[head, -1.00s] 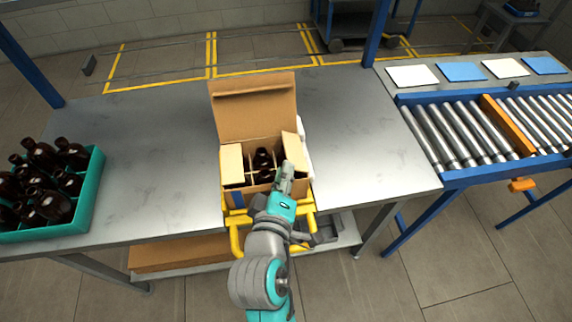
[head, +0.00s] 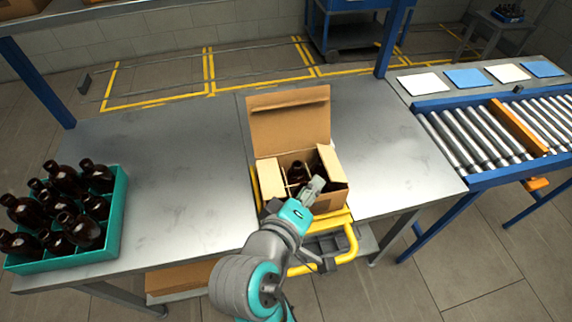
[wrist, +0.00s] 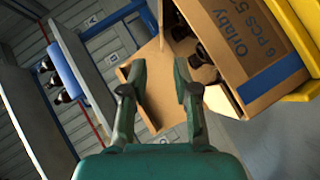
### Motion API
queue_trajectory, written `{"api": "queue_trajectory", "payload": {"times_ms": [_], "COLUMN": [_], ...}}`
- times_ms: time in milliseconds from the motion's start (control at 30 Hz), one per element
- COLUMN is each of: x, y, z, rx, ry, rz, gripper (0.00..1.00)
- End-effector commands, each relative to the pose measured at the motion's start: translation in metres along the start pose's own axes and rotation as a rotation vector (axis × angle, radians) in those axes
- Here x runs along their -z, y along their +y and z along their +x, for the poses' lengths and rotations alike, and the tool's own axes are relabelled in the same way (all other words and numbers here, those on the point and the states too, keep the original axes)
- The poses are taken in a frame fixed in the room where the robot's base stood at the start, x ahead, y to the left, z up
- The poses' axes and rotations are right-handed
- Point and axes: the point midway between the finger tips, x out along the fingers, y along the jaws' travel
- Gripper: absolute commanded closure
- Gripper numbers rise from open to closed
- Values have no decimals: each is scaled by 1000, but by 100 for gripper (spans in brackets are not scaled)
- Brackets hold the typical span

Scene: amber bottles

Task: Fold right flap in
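The open cardboard box (head: 325,203) stands at the front edge of the table, its tall back flap upright. Its left flap (head: 268,171) and right flap (head: 333,168) look folded partway, with dark amber bottles (head: 298,172) and dividers between them. My gripper (head: 318,184) is over the front right of the box, close to the right flap; I cannot tell whether it touches. In the wrist view my gripper (wrist: 162,88) has its fingers apart with nothing clearly held. Tan cardboard (wrist: 152,65) shows behind them, beside the printed box wall (wrist: 235,40).
A teal crate (head: 118,215) of amber bottles stands at the table's left. A yellow frame (head: 345,240) is below the box at the front edge. A roller conveyor (head: 480,140) is to the right.

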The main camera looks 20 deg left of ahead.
Motion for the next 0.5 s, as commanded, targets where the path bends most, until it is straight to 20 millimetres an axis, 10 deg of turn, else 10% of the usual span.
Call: {"api": "queue_trajectory", "payload": {"times_ms": [500], "x": [-5], "y": [3], "z": [69], "rx": [-3], "ry": [-18], "rz": [5], "gripper": [70]}}
